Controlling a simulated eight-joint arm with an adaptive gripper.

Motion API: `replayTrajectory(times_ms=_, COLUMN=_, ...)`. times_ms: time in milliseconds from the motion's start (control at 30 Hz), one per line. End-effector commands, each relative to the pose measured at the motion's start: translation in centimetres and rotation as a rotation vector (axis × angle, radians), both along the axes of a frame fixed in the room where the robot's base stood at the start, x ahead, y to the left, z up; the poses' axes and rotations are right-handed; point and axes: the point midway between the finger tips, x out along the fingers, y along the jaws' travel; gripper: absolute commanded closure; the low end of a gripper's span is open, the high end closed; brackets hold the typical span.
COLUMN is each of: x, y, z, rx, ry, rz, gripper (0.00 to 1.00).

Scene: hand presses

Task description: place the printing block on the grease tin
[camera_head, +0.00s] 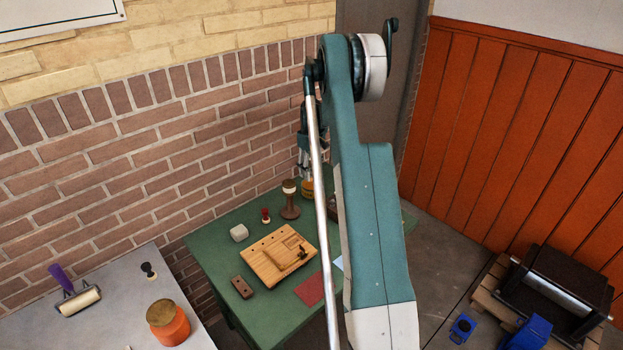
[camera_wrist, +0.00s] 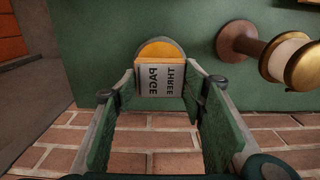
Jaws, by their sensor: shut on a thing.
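The printing block (camera_wrist: 165,84), grey-faced with the words PAGE THREE and an orange-brown edge, is between my gripper's fingers (camera_wrist: 160,80) in the wrist view. My gripper is shut on it. The round yellow grease tin (camera_wrist: 160,48) shows just beyond the block, which hides part of it. In the head view my gripper (camera_head: 304,158) points down over the yellow tin (camera_head: 307,188) at the far side of the green table. The block is too small and covered there to make out clearly. I cannot tell whether block and tin touch.
A wooden spool-shaped stand (camera_head: 289,203) is close left of the tin; it also shows in the wrist view (camera_wrist: 238,42). The brick wall (camera_head: 200,160) stands close behind.

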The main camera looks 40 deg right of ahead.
Motion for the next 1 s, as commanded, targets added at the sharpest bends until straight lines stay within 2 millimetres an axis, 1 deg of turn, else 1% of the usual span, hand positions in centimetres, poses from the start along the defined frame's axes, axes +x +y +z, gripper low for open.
replayTrajectory(times_ms=367, x=0.0, y=0.0, z=-0.3, rx=0.000, ry=0.000, rz=0.000, gripper=0.71)
replayTrajectory(times_ms=467, x=0.0, y=0.0, z=-0.9, rx=0.000, ry=0.000, rz=0.000, gripper=0.71)
replayTrajectory(times_ms=733, x=0.0, y=0.0, z=-3.5, rx=0.000, ry=0.000, rz=0.000, gripper=0.71)
replayTrajectory(times_ms=833, x=0.0, y=0.0, z=-3.9, rx=0.000, ry=0.000, rz=0.000, gripper=0.71)
replayTrajectory(times_ms=1000, x=0.0, y=0.0, z=-3.9, rx=0.000, ry=0.000, rz=0.000, gripper=0.71)
